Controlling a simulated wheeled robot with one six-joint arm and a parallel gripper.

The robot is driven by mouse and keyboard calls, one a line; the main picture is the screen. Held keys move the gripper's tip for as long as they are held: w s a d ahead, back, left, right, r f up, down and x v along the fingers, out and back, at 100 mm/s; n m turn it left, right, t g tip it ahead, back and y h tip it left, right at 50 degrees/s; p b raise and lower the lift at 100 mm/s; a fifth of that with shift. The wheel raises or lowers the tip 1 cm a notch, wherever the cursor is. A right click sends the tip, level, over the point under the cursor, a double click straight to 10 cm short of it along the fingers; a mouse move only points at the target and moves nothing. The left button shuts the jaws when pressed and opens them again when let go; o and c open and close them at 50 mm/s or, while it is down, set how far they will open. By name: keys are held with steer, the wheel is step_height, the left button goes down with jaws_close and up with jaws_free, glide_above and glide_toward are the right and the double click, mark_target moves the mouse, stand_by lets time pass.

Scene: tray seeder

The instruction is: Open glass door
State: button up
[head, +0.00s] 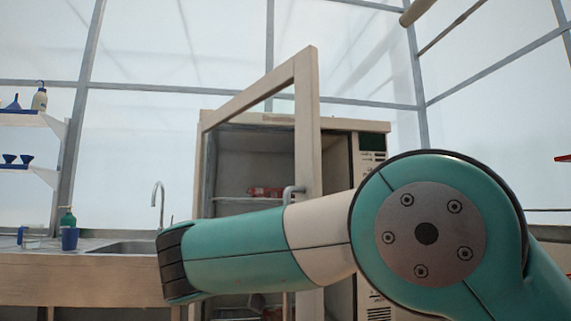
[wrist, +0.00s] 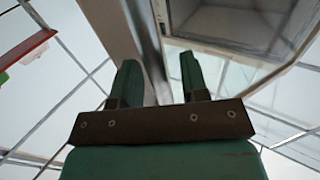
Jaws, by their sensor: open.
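The glass door (head: 307,120) of a beige cabinet (head: 372,127) stands ajar in the head view, swung out toward me, with its hinge side at the left. In the wrist view, the pale door frame (wrist: 108,22) runs up the middle. My gripper (wrist: 160,75) is open there, its two green fingers pointing up the picture. A grey bar or edge lies behind and between the fingers; I cannot tell whether it touches them. The gripper is not visible in the head view.
A counter with a sink (head: 125,247) is at the left, with a green bottle (head: 68,219) and a blue cup (head: 70,239) on it. Wall shelves (head: 20,118) hold small items above. A red item (head: 265,191) lies on a shelf inside the cabinet.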

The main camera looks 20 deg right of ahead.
steer(key=p, duration=0.6)
glide_toward(295, 163)
steer(key=x, duration=0.4)
steer(key=shift+w+d, duration=0.2)
steer(key=shift+d, duration=0.05)
steer(key=shift+c, duration=0.5)
